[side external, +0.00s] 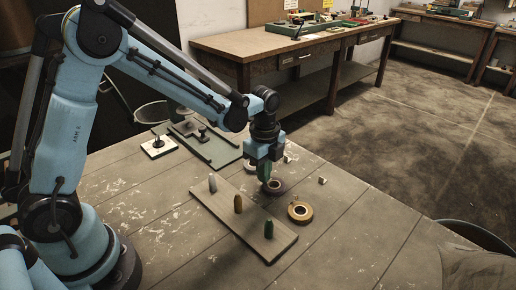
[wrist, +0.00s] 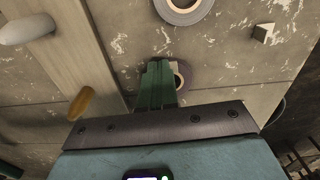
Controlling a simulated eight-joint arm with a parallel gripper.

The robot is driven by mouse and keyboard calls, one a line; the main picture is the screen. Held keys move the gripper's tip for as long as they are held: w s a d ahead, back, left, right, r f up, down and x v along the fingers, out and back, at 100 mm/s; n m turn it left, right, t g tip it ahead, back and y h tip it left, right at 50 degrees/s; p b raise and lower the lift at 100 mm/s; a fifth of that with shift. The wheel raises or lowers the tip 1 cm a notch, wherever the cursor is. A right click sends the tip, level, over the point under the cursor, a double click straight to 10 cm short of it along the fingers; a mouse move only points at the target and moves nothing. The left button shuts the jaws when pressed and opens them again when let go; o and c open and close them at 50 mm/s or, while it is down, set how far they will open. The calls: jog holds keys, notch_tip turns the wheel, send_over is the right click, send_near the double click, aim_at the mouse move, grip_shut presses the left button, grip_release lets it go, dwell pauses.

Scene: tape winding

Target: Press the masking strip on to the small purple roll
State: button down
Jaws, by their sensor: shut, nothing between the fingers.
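The small purple roll (side external: 277,187) lies flat on the table and looks dark, with a pale core. It also shows in the wrist view (wrist: 187,76), partly covered by my green fingers. My gripper (side external: 264,179) points down, shut and empty, with its fingertips at the left part of the roll. In the wrist view the fingertips (wrist: 160,65) overlap the roll's left side. I cannot tell whether they touch it. The masking strip cannot be made out.
A tan roll (side external: 300,212) lies nearer the camera. A grey roll (wrist: 183,8) is at the wrist view's top edge. A board (side external: 223,208) carries grey, brown and green pegs. A small pale block (side external: 322,181) stands right of the rolls.

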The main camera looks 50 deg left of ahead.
jog(key=c, duration=1.8)
grip_release()
jog(key=o, duration=0.5)
jog(key=shift+c, duration=0.2)
jog(key=shift+o, duration=0.5)
jog(key=o, duration=0.3)
jog(key=shift+r, duration=3)
